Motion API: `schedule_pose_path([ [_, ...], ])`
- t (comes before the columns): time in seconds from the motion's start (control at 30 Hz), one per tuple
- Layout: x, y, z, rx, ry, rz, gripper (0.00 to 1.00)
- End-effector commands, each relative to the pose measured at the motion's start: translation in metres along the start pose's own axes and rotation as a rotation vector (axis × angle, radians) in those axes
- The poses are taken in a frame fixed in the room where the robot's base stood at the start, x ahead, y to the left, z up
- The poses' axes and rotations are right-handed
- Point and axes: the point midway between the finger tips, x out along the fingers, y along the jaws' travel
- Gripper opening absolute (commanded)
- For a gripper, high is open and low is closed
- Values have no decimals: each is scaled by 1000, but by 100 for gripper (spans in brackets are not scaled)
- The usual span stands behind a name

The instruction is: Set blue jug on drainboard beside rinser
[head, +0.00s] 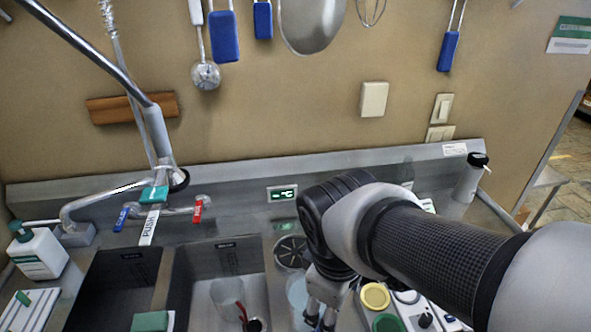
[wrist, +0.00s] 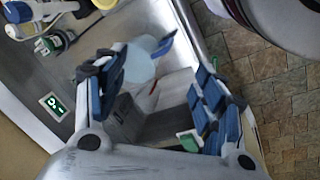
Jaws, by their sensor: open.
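A pale blue, translucent jug (head: 297,292) stands on the steel drainboard (head: 277,283), just in front of the rinser (head: 290,251), a round dark grate, in the head view. My gripper (head: 319,312) is low at the jug's right side, and my arm hides part of that area. In the wrist view the jug (wrist: 140,68) shows beside the left finger, with a blue handle-like part. My gripper (wrist: 160,72) is open there, its fingers spread wide. I cannot tell whether a finger touches the jug.
Two dark sink basins (head: 218,262) lie left of the jug; the right one holds a clear vessel (head: 228,295) with something red. A soap bottle (head: 38,250) stands far left. Yellow (head: 375,297) and green (head: 388,322) round lids lie right of my gripper. A tap rises behind.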

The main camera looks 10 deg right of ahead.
Motion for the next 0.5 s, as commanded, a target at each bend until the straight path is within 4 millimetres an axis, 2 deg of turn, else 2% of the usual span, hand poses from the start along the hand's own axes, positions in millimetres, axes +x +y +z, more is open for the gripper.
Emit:
schedule_pose_path([
  [0.03, -13, -2, 13, 158, 54, 16, 64],
  [0.1, -25, -6, 26, 359, 115, 22, 64],
  [0.2, -37, -13, 40, 591, 189, 22, 64],
  [0.33, -44, -20, 50, 779, 252, 14, 64],
  [0.5, -47, -22, 53, 853, 275, 8, 64],
])
